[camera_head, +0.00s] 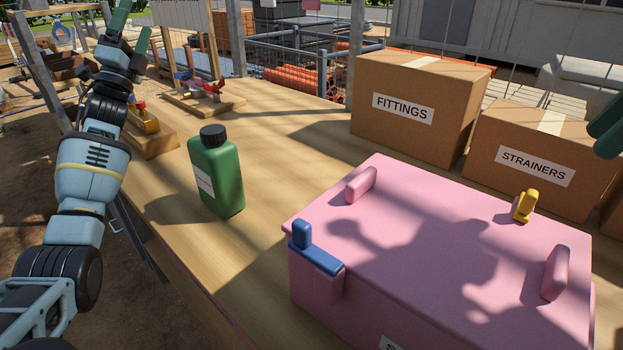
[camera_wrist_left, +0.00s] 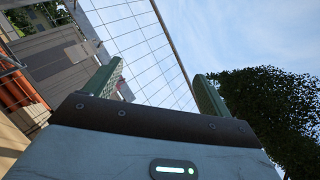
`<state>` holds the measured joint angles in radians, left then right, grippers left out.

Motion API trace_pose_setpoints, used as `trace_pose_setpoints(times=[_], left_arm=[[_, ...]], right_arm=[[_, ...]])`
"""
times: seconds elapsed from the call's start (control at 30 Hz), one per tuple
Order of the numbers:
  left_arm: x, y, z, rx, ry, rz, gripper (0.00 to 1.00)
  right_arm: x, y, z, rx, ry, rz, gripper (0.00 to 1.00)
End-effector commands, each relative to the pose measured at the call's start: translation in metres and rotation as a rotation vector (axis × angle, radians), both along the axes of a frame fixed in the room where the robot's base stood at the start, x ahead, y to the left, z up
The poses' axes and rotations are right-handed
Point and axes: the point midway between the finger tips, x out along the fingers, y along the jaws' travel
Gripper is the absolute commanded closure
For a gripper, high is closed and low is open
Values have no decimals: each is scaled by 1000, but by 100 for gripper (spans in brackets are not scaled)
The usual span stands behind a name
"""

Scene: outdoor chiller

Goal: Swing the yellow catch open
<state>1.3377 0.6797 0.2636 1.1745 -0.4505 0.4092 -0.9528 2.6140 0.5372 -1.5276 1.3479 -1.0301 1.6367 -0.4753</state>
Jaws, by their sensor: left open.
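The pink chiller box (camera_head: 400,225) stands on the wooden table with its lid down. The yellow catch (camera_head: 524,206) sits at the lid's far right edge, its upper part standing up. A blue catch (camera_head: 316,258) sits at the lid's near left corner. My left gripper (camera_head: 130,40) is raised at the upper left, far from the box; its two green fingers stand apart and empty in the left wrist view (camera_wrist_left: 155,85). My right gripper (camera_head: 606,130) shows only as green fingertips at the right edge, above and right of the yellow catch; its jaw gap is unclear.
A green bottle (camera_head: 216,172) with a black cap stands left of the box. Cartons marked FITTINGS (camera_head: 418,105) and STRAINERS (camera_head: 540,155) stand behind it. Wooden boards with clamps (camera_head: 150,140) lie at the back left. The table middle (camera_head: 290,140) is clear.

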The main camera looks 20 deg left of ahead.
Motion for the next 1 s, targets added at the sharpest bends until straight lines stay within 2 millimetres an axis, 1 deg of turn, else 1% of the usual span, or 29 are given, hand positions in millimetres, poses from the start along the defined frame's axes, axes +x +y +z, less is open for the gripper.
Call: trace_pose_setpoints(times=[0.03,0.17,0.2,0.27,0.3,0.37,0.4,0.47,0.5,0.57,0.6,0.63,0.67,0.7,0.77,0.8,0.87,0.9,0.97,1.0], left_arm=[[2,-22,16,64,-27,-22,17],[3,-80,48,239,-92,-69,17],[2,-98,58,292,-115,-83,17],[0,-126,71,375,-151,-104,17],[-2,-144,78,430,-176,-118,17],[-6,-173,89,514,-218,-139,17],[-10,-192,96,570,-245,-152,17],[-16,-220,104,655,-290,-172,17],[-21,-240,109,714,-322,-185,17],[-30,-268,115,802,-373,-205,17],[-36,-287,118,862,-407,-217,17],[-41,-302,120,908,-435,-227,17],[-47,-316,121,953,-463,-237,17],[-55,-335,122,1016,-503,-250,17],[-67,-363,122,1109,-565,-271,17],[-76,-382,121,1176,-611,-283,17],[-90,-409,118,1274,-681,-303,17],[-100,-426,114,1343,-731,-317,17],[-115,-451,106,1449,-812,-337,17],[-126,-467,100,1521,-870,-353,17]], right_arm=[[0,0,0,0,0,0,64],[0,0,0,0,0,0,64],[0,0,0,0,0,0,64],[0,0,0,0,0,0,64],[0,0,0,0,0,0,64],[0,0,0,0,0,0,64],[0,0,0,0,0,0,64],[0,0,0,0,0,0,64],[0,0,0,0,0,0,64],[0,0,0,0,0,0,64],[0,0,0,0,0,0,64],[0,0,0,0,0,0,64],[0,0,0,0,0,0,64],[0,0,0,0,0,0,64],[0,0,0,0,0,0,64],[0,0,0,0,0,0,64],[0,0,0,0,0,0,64],[0,0,0,0,0,0,64],[0,0,0,0,0,0,64],[0,0,0,0,0,0,64]])
